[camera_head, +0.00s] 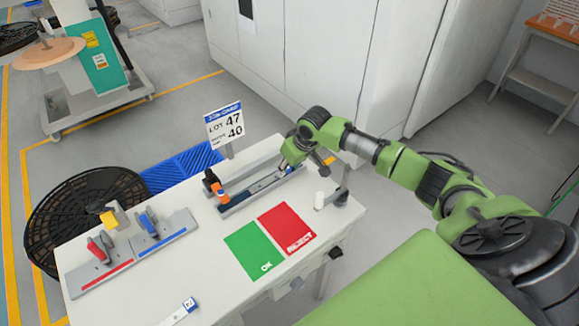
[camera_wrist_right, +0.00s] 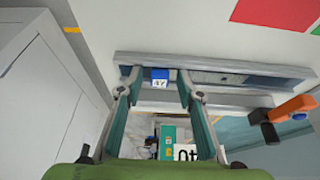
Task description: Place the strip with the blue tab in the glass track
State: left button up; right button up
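The glass track (camera_head: 235,206) is a long grey bar fixture on the white table, with an orange-handled clamp (camera_head: 216,188) near its left end. My right gripper (camera_head: 296,157) is over the track's far right end, fingers down. In the right wrist view, a blue tab with white lettering (camera_wrist_right: 159,77) lies at the track's end between my right gripper's fingertips (camera_wrist_right: 159,82), with a gap on either side. A strip (camera_wrist_right: 220,78) seems to run from the tab along the track. Another strip with a blue tab (camera_head: 180,312) lies at the table's front edge. My left gripper is not in view.
Green OK (camera_head: 252,250) and red REJECT (camera_head: 285,226) mats lie in front of the track. Red-handled (camera_head: 98,250) and blue-handled (camera_head: 150,224) fixtures stand at the left. A LOT 47 sign (camera_head: 225,126) stands behind. A white cylinder (camera_head: 320,199) stands at the right.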

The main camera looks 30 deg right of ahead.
jog(key=shift+s, duration=0.1)
jog(key=shift+r, duration=0.15)
jog(key=b+v, duration=0.1)
jog(key=v, duration=1.1)
jog(key=shift+r, duration=0.5)
jog(key=shift+a, duration=0.1)
